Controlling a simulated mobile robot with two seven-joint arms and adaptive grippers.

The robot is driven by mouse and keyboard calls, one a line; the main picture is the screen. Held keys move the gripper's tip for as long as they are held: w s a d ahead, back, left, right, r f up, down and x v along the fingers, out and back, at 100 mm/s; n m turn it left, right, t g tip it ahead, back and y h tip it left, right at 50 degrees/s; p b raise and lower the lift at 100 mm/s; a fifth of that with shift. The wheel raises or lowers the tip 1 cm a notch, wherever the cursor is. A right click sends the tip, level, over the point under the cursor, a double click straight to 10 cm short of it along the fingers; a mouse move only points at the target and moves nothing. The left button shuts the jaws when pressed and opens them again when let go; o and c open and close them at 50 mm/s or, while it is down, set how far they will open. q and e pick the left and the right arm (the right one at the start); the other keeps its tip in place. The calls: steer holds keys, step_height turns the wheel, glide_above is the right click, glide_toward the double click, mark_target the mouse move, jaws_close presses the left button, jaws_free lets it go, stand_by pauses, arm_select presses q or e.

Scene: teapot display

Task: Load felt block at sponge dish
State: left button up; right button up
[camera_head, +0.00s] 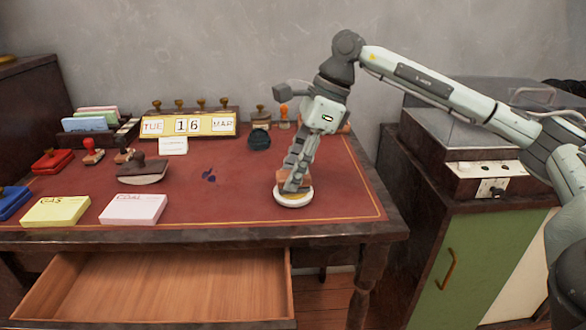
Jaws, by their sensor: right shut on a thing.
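The sponge dish (294,202) is a small round white dish near the front right of the red desk top. My right gripper (292,187) points down over the dish, its fingers shut on a brownish block, the felt block (282,179). The block is partly hidden by the fingers and sits at or just above the dish; I cannot tell whether it touches. My left gripper is not in view.
A yellow pad (56,211), a pink pad (133,209) and a rocker blotter (143,171) lie on the left. A date display (188,125) and several stamps line the back. An open drawer (160,285) juts out in front. The desk's middle is mostly clear.

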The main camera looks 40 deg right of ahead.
steer(key=shift+r+p, duration=2.6)
steer(key=shift+r, duration=0.85)
